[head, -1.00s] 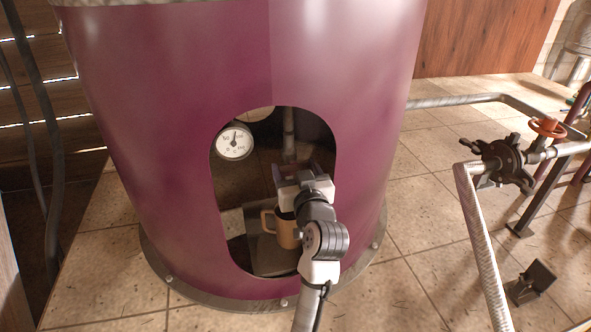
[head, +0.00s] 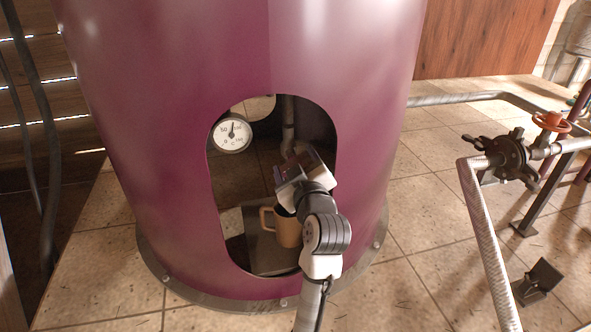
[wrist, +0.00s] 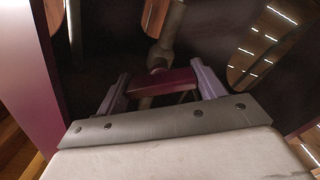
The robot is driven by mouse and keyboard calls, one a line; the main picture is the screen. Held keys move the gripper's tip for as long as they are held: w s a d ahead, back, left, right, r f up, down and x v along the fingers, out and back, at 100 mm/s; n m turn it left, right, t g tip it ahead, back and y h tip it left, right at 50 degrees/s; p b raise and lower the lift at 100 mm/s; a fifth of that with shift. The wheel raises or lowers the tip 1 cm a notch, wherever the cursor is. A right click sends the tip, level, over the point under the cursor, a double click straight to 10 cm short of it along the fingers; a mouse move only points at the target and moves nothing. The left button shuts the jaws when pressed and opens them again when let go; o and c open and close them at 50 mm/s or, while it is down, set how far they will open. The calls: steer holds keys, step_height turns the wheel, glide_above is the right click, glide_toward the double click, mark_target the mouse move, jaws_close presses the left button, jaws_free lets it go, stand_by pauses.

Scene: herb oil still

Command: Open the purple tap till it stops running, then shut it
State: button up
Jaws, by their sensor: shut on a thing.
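The purple tap's handle (wrist: 155,84) is a dark purple-red bar in the wrist view. It lies between the two lavender fingers of my gripper (wrist: 160,80), which is shut on it. A grey pipe (wrist: 168,35) runs to the tap from above. In the head view my gripper (head: 297,170) reaches through the opening of the purple vessel (head: 170,190) and hides most of the tap. A tan mug (head: 287,232) stands upright below, partly behind my wrist. Its inside and any liquid stream cannot be made out.
The mug stands on a grey plate (head: 262,256). A black valve with a hose (head: 512,158) and an orange handwheel (head: 551,122) are at right.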

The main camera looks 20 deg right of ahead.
steer(key=n+b, duration=0.4)
steer(key=n, duration=0.3)
steer(key=shift+b, duration=0.35)
steer(key=n+b, duration=0.3)
steer(key=n, duration=0.2)
steer(key=shift+r, duration=0.1)
steer(key=o, duration=1)
steer(key=shift+s, duration=0.1)
